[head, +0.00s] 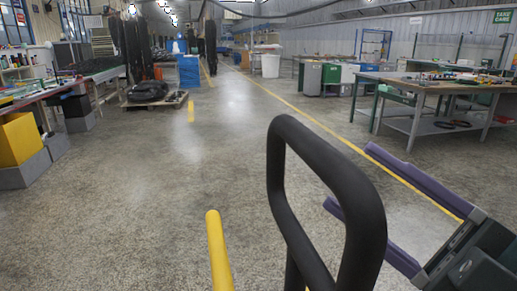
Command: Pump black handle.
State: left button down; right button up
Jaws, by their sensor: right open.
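The black handle (368,240) is a thick loop that stands upright in the lower middle of the head view, rounded at the top. Its lower end runs out of the picture. My right gripper (349,176) comes in from the lower right, with two purple fingers spread apart and nothing gripped. Its fingertips are beside the handle's right bar. That bar crosses in front of the lower finger and hides part of it. I cannot tell whether the bar lies between the fingers or only in front of them. My left gripper is not in view.
A yellow bar (217,252) stands just left of the handle. A workbench (430,85) with tools is at the right, and a yellow bin (20,143) is at the left. A blue container (188,71) stands farther back. The concrete floor between is open.

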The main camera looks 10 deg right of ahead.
aim_at(310, 148)
jog(key=p+x, duration=0.1)
jog(key=x, duration=0.6)
grip_shut()
dwell(0.4)
dwell(0.9)
